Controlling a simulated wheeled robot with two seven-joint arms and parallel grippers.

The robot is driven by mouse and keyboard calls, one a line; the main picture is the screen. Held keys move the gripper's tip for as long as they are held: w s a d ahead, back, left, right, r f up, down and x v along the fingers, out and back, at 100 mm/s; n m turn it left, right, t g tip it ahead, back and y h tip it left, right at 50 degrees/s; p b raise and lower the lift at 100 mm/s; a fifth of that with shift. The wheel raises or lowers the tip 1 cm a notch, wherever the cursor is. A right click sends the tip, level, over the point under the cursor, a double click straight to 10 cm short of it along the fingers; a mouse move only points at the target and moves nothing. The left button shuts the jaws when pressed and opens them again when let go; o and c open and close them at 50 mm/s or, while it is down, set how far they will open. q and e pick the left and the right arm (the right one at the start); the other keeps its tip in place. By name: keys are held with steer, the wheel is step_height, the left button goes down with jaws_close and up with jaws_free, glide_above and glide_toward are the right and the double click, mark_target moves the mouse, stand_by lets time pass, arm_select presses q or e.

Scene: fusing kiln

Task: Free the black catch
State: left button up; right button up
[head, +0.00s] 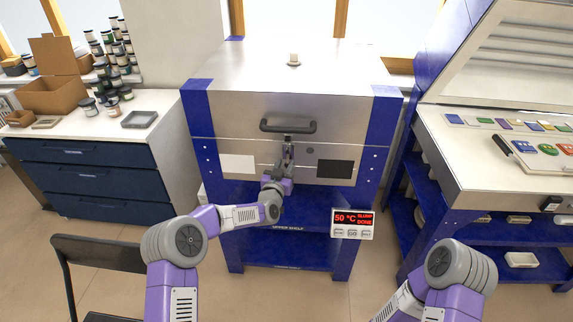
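The kiln (225,118) is a steel box with blue corners, and its lid is down. A dark bar handle (288,127) runs across the lid's front. Just below the handle's middle, a small dark part that looks like the black catch (288,138) shows at the lid seam, mostly hidden by my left gripper. My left gripper (288,148) is right at the catch, in front of the kiln. Its fingers are too small and overlapped to tell whether they are open or grip the catch. My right arm shows at the lower right, but its gripper is out of view.
A controller (352,224) below the kiln's front reads 50 °C, SLUMP DONE. A blue drawer cabinet (85,180) with jars and boxes stands left. A workbench (500,160) with coloured glass stands right. A black chair (100,250) is at the lower left.

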mark_target(288, 158)
arm_select(q)
steer(key=shift+w+d, duration=0.25)
steer(key=shift+w, duration=0.95)
steer(key=shift+c, duration=0.2)
jaws_close()
stand_by(0.5)
